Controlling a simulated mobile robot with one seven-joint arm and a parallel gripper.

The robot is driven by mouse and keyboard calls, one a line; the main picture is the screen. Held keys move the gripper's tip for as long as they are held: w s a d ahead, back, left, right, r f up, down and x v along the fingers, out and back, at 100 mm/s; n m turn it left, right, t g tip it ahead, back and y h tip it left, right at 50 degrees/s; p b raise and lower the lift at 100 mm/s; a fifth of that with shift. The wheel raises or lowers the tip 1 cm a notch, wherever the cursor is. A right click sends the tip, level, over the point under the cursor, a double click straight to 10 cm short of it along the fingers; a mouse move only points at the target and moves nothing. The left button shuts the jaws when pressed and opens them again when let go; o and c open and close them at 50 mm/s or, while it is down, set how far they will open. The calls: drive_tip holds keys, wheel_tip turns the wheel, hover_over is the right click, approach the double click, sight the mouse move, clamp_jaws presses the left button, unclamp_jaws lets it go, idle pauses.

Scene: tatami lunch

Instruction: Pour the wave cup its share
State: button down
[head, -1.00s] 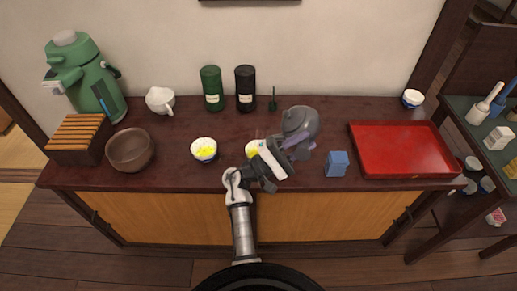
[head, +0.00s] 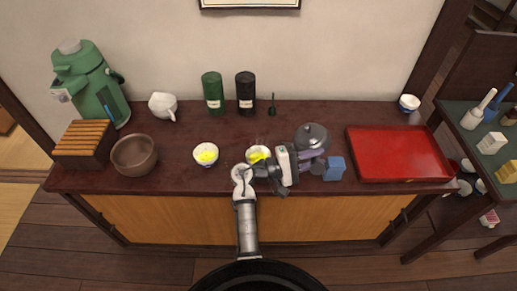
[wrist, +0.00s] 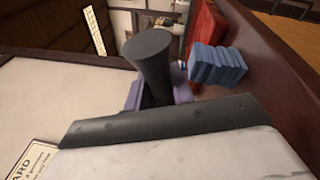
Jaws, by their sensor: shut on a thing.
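My gripper (head: 310,157) is shut on the handle of a grey teapot (head: 311,133). In the wrist view the dark handle (wrist: 152,58) stands between the purple fingers. The teapot looks about upright, lid up, just right of a cup of yellow liquid (head: 257,152); my wrist partly hides that cup. A second cup with yellow liquid (head: 206,154) stands to its left. A third small cup, white and blue (head: 409,103), stands at the back right. I cannot tell which cup has the wave pattern, nor whether the teapot touches the counter.
A blue block-like stack (head: 334,168) sits close to the teapot's right, beside the red tray (head: 400,153). Green (head: 213,92) and black (head: 246,93) canisters and a small whisk-like tool (head: 272,104) stand behind. A brown bowl (head: 134,154), white pitcher (head: 163,106) and green flask (head: 92,85) are left.

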drive_tip(key=shift+d+r+y+p, duration=0.3)
drive_tip(key=shift+r+p, duration=0.15)
drive_tip(key=shift+p, duration=0.05)
drive_tip(key=shift+d+r+p, duration=0.1)
drive_tip(key=shift+p, duration=0.2)
drive_tip(key=d+y+p, duration=0.1)
drive_tip(key=p, duration=0.1)
drive_tip(key=d+r+y+p, duration=0.1)
drive_tip(key=y+p, duration=0.1)
drive_tip(key=p, duration=0.1)
drive_tip(key=shift+w+d+r+m+g+y, duration=0.1)
drive_tip(key=shift+w+d+m+g+y, duration=0.1)
drive_tip(key=shift+m+g+y, duration=0.1)
idle(0.3)
